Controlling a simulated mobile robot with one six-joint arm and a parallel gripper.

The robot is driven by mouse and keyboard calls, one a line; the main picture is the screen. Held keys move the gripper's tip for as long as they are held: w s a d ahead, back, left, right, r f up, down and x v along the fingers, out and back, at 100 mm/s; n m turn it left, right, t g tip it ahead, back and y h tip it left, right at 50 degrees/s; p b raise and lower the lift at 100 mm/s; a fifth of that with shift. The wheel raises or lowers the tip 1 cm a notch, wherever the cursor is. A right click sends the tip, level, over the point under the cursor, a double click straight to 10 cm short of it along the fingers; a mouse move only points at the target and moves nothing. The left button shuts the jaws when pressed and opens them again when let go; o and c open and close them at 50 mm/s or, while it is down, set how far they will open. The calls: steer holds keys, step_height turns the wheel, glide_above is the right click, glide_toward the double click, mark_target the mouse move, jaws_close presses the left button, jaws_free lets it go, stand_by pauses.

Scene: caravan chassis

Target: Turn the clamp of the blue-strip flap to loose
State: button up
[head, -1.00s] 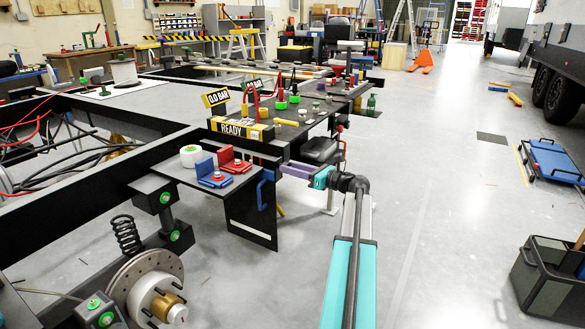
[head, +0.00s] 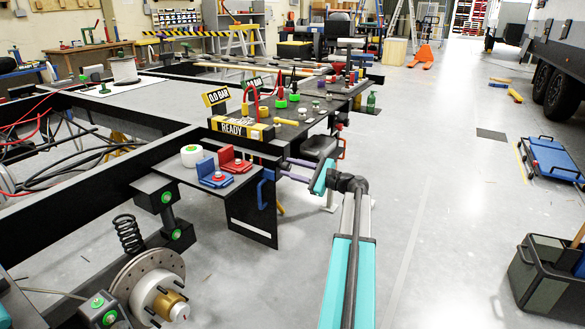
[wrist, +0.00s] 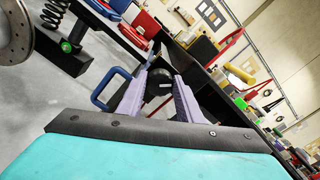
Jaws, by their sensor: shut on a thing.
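My gripper (head: 285,168) reaches in from the right to the chassis side, beside a blue handle (head: 264,190). In the wrist view its two purple fingers (wrist: 160,82) stand on either side of a small dark part (wrist: 157,88), which I take to be the clamp. The fingers hide much of it, and I cannot read its setting. The blue handle also shows just left of the fingers in the wrist view (wrist: 106,90). A black flap (head: 245,208) hangs below the shelf and carries a pale strip; I see no clear blue strip on it.
Blue (head: 213,176) and red (head: 235,163) angle brackets and a white roll (head: 191,156) sit on the shelf above the flap. A brake disc (head: 150,285) is at the lower left. The floor (head: 430,220) to the right is clear up to a dark bin (head: 550,280).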

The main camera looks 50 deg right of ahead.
steer(key=n, duration=0.1)
steer(key=n+b, duration=0.1)
steer(key=n, duration=0.1)
steer(key=shift+s+d+f+n, duration=0.1)
steer(key=shift+f+n, duration=0.1)
steer(key=shift+n, duration=0.1)
steer(key=n+b, duration=0.1)
steer(key=n, duration=0.2)
steer(key=shift+f+n+b, duration=0.1)
steer(key=shift+n+b, duration=0.2)
steer(key=n+b, duration=0.2)
steer(key=n, duration=0.1)
steer(key=shift+n, duration=0.4)
steer(key=n+b, duration=0.3)
steer(key=shift+f+n, duration=0.15)
steer(key=shift+n, duration=0.15)
steer(key=n+b, duration=0.2)
steer(key=n, duration=0.1)
steer(key=shift+d+n+b, duration=0.1)
steer(key=shift+n+b, duration=0.2)
steer(key=shift+b, duration=0.1)
steer(key=n+b, duration=0.3)
steer(key=shift+f+n, duration=0.1)
steer(key=shift+n, duration=0.2)
steer(key=n+b, duration=0.2)
steer(key=shift+n, duration=0.3)
steer(key=shift+d+r+n+b, duration=0.1)
steer(key=shift+r+n+b, duration=0.1)
steer(key=shift+n+b, duration=0.95)
